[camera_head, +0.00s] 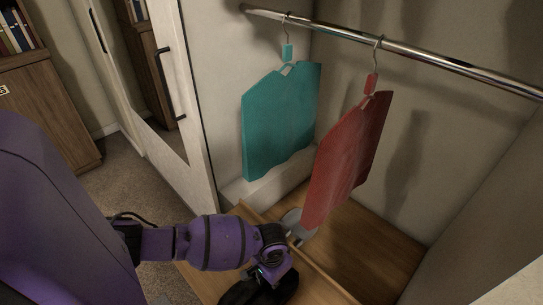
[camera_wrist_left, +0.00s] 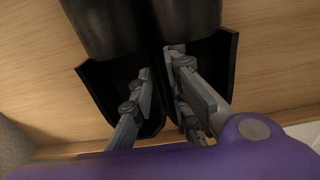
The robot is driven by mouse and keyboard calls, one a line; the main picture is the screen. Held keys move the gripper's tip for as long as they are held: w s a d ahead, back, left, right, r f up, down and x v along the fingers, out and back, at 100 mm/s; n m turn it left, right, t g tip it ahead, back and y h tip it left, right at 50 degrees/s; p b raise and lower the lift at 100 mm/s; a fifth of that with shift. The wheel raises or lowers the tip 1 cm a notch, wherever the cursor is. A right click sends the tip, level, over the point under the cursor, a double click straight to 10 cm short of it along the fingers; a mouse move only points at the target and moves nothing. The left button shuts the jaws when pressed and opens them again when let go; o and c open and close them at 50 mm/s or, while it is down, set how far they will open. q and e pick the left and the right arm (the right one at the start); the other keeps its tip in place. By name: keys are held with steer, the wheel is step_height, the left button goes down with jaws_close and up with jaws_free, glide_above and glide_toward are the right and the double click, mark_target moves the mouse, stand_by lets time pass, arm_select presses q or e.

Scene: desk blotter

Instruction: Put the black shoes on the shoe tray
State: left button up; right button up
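The black shoes (camera_head: 262,292) stand side by side on a light wooden surface at the bottom edge of the head view, partly cut off. They also fill the upper middle of the left wrist view (camera_wrist_left: 97,25). My left gripper (camera_wrist_left: 160,62) has its two grey fingers down among the shoes, one either side of their adjoining inner walls. The gap between the fingers is narrow, but whether they press on the walls is unclear. In the head view my left gripper (camera_head: 268,273) points down over the shoes. I cannot make out a distinct shoe tray. My right gripper is not visible.
A teal garment (camera_head: 280,125) and a red garment (camera_head: 346,160) hang from a metal rail (camera_head: 440,60). Below them is a wooden wardrobe floor (camera_head: 375,250) with a raised front edge. A grey rounded thing (camera_head: 298,222) is partly hidden by the red garment. A door stands left.

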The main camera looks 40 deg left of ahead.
arm_select(q)
steer(key=shift+o, duration=1)
steer(key=shift+r, duration=0.15)
step_height(320, 180, up, 12)
steer(key=p, duration=0.4)
steer(key=shift+p, duration=0.3)
